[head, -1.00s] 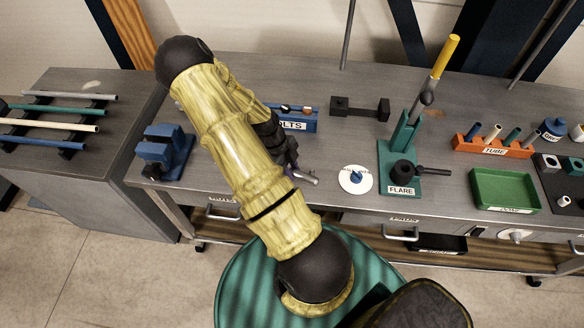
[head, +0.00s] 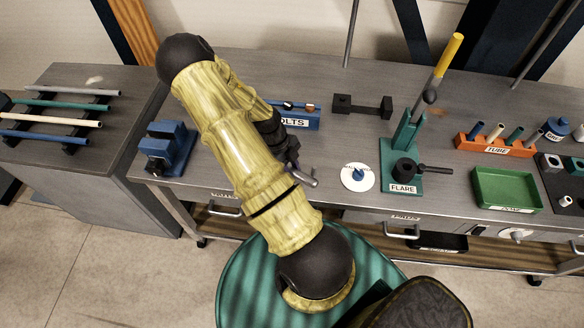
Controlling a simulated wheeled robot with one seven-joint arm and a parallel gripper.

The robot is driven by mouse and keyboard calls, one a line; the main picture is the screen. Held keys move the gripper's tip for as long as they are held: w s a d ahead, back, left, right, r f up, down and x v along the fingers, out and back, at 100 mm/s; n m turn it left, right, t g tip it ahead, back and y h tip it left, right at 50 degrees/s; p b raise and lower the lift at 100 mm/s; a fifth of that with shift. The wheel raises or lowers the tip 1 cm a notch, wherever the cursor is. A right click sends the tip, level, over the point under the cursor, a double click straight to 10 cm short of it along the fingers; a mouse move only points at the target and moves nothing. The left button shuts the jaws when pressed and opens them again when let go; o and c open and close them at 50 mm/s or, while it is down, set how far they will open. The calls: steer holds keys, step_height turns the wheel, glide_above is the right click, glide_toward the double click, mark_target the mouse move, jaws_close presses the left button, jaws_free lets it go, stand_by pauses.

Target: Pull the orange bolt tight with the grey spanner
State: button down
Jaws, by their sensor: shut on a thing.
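My gripper (head: 291,156) is over the bench, partly hidden behind my yellow arm. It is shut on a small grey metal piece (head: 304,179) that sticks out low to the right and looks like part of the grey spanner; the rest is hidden. A blue rack labelled "BOLTS" (head: 300,122) stands just behind my gripper, its left part covered by my arm. A small orange-brown piece (head: 310,108) shows at the rack's top and may be the orange bolt; it is too small to be sure.
A blue vise (head: 166,150) stands left of my arm. A white disc with a blue knob (head: 358,179) and a green "FLARE" stand (head: 401,185) are to the right. A black two-block fixture (head: 362,107) sits behind. Bare bench lies between the rack and the disc.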

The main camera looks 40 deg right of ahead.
steer(key=shift+s+a, duration=0.1)
steer(key=shift+s+a+m, duration=0.1)
steer(key=shift+a+m, duration=0.2)
steer(key=shift+m, duration=0.2)
steer(key=shift+a+m+y+p, duration=0.2)
steer(key=shift+m+y+p, duration=0.1)
steer(key=shift+s+a+m, duration=0.1)
steer(key=shift+a+m, duration=0.15)
steer(key=shift+m, duration=0.05)
steer(key=shift+a, duration=0.25)
stand_by(0.6)
steer(key=shift+d, duration=0.1)
stand_by(0.4)
steer(key=shift+d+n, duration=0.4)
steer(key=shift+d, duration=0.05)
steer(key=shift+w, duration=0.2)
